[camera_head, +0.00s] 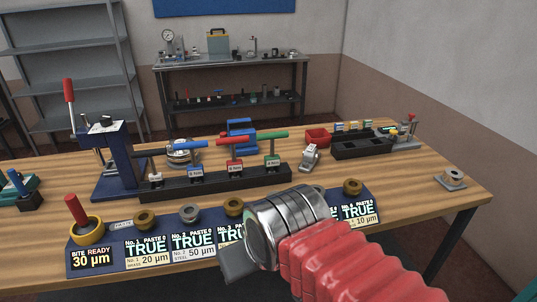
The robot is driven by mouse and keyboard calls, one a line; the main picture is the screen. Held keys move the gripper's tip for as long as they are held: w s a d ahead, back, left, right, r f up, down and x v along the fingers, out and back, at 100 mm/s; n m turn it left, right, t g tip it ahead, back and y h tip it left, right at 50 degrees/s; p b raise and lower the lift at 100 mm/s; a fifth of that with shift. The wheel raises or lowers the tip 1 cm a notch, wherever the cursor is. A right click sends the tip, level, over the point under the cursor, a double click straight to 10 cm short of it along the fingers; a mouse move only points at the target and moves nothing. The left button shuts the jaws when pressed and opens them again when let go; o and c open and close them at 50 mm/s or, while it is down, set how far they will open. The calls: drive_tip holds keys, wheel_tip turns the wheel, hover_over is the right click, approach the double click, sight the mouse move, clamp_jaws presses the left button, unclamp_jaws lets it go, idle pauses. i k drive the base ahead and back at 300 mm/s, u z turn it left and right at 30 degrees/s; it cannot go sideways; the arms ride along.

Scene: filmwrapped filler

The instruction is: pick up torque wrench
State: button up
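One has a blue handle (182,147), one a red handle (233,140), one a green handle (264,135). Each has a small label with a number, too small to read surely. My arm, with red bellows and a metal wrist, comes in from the lower right. My gripper (238,265) is a dark grey piece at its end, in front of the rack and over the sign panel. Its fingers are mostly hidden, so I cannot tell its opening.
A blue-grey panel (112,241) with TRUE labels and several rings lies along the front edge, partly behind my arm. A lever press (108,150) stands left. The right tabletop is mostly clear.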

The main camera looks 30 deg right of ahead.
sight(273, 160)
drive_tip(key=z, duration=0.05)
drive_tip(key=i, duration=1)
drive_tip(key=u, duration=0.05)
